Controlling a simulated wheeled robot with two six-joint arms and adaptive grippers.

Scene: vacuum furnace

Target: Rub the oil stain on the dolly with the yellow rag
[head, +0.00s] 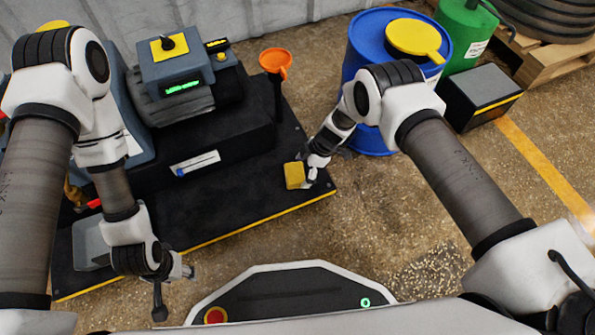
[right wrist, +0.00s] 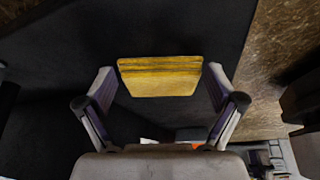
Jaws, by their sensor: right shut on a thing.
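The yellow rag (head: 294,175) is a small folded block over the right front part of the black dolly (head: 240,202), which has a yellow front edge. My right gripper (head: 309,175) is shut on the rag. In the right wrist view the rag (right wrist: 160,77) sits between the two fingers (right wrist: 160,92), above the dark dolly surface (right wrist: 180,25). I cannot tell whether the rag touches the dolly. No oil stain can be made out; the rag or gripper may cover it. My left gripper (head: 175,290) is open and empty, in front of the dolly's left front edge.
A black machine with a grey control box (head: 175,70) stands on the dolly, with an orange funnel (head: 275,62) at its right. A blue drum (head: 375,50) with a yellow lid stands behind my right arm. A dark box (head: 482,97) is further right.

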